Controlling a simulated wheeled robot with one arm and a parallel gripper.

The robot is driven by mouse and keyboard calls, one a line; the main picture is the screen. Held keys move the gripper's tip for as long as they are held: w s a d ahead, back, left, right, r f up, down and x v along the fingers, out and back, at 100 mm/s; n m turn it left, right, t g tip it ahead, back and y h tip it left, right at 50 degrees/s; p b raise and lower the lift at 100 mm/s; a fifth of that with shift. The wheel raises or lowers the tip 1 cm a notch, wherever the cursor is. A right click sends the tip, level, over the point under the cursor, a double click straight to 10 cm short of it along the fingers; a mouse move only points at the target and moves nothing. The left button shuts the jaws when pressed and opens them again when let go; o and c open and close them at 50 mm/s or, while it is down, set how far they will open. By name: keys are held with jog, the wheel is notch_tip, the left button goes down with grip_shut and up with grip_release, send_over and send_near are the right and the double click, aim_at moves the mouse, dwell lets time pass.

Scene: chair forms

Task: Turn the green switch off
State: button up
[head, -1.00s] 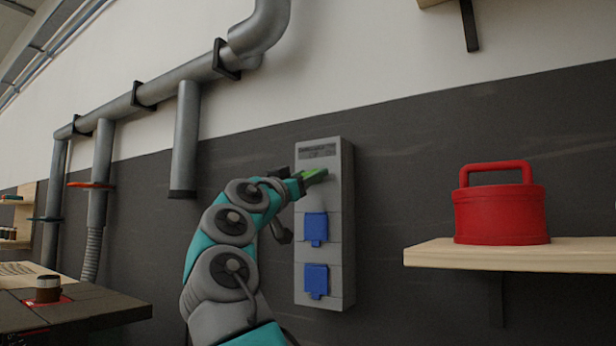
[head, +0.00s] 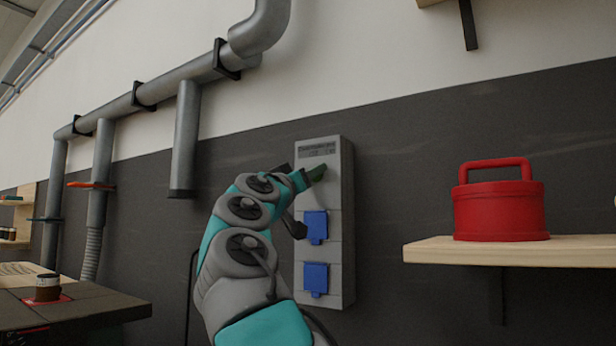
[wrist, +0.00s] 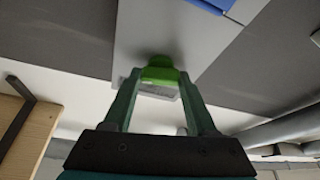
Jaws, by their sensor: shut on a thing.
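The green switch (head: 317,173) sits in the upper part of a grey wall box (head: 345,230), below a small printed label. In the head view it looks dark green, and its left side is covered by my gripper (head: 298,177). In the wrist view the green switch (wrist: 160,74) lies between the two fingertips of my gripper (wrist: 159,82). The fingers are shut on it from both sides. Its exact tilt is hard to tell.
Two blue socket covers (head: 316,227) are on the box below the switch. A red canister (head: 500,210) stands on a wooden shelf (head: 510,253) at the right. Grey pipes (head: 185,140) run along the wall at the left, above a dark table (head: 90,307).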

jog(key=n+y+p, duration=0.1)
jog(key=n+y, duration=0.1)
jog(key=n, duration=0.4)
jog(key=n+g+y+p, duration=0.1)
jog(key=n+y+p, duration=0.1)
jog(key=n, duration=0.4)
jog(key=n+g+y+p, duration=0.1)
jog(key=n+y, duration=0.1)
jog(key=n, duration=0.3)
jog(key=shift+r+n+y, duration=0.15)
jog(key=shift+n+y, duration=0.25)
jog(key=o, duration=1.4)
jog(key=shift+c, duration=0.2)
jog(key=shift+s, duration=0.15)
